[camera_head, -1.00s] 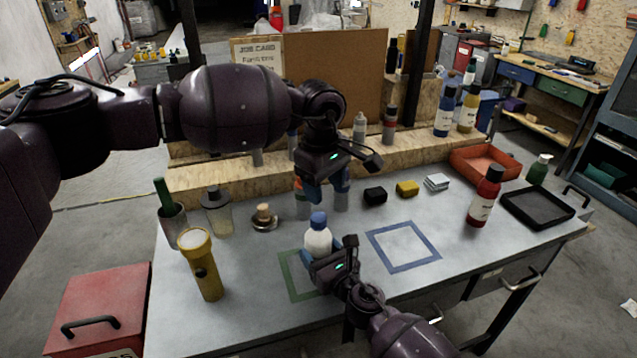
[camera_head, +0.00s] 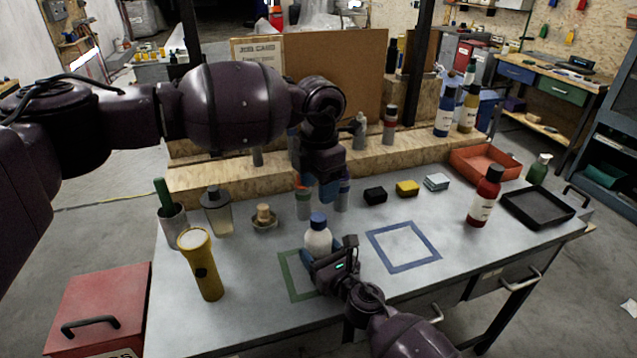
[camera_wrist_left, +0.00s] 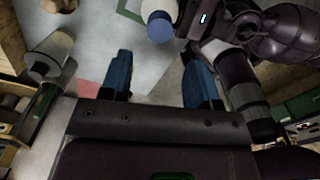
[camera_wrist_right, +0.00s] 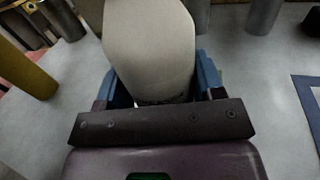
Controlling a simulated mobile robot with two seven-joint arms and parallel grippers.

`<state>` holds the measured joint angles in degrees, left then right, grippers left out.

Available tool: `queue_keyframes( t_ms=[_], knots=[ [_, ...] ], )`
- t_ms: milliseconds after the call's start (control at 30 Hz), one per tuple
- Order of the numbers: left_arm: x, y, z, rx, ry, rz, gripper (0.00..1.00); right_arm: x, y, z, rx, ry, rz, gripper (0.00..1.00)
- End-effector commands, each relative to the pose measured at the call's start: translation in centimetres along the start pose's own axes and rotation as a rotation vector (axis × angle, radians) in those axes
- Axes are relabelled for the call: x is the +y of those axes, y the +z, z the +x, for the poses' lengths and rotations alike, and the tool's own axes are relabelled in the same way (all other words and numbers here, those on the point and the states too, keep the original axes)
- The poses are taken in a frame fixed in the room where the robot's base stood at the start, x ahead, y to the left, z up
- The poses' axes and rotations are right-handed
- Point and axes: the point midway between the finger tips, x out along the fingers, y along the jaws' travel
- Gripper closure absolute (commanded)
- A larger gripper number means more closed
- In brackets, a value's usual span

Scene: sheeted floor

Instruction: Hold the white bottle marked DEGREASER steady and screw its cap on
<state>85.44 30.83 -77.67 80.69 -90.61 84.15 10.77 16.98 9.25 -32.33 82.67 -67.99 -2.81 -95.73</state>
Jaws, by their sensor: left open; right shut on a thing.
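The white bottle (camera_head: 318,241) stands upright on the table, in the green outlined square, with a blue cap (camera_head: 318,219) on its top. I cannot tell how tight the cap sits, and no marking is readable. My right gripper (camera_head: 318,262) is shut around the bottle's body from the front; the bottle fills the jaws in the right wrist view (camera_wrist_right: 150,50). My left gripper (camera_head: 326,190) is open and empty, pointing down above and behind the bottle. In the left wrist view, the blue cap (camera_wrist_left: 160,27) lies beyond the open fingers (camera_wrist_left: 160,80).
A yellow flashlight (camera_head: 203,266), a cup with a green handle (camera_head: 172,222) and a clear bottle (camera_head: 217,213) stand at left. A blue outlined square (camera_head: 403,246) is bare. A red bottle (camera_head: 484,198) and black tray (camera_head: 538,207) are at right.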

Motion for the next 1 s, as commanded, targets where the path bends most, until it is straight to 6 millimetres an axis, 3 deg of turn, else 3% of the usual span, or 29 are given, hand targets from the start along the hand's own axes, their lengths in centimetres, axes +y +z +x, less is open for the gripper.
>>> queue_keyframes(
  t_ms=[200,633,1000],
  knots=[
    [0.0,0.0,0.0,0.001,0.0,-0.101,0.44,0.0,-0.1,0.0,0.001,0.001,0.001,1.0],
    [0.0,0.0,0.2,0.002,0.0,-0.109,0.44,0.0,-0.1,0.0,0.001,0.001,0.001,1.0],
    [0.0,-0.1,4.7,0.003,-0.001,-0.108,0.44,0.0,-0.1,0.0,0.001,0.0,0.001,1.0]
  ],
)
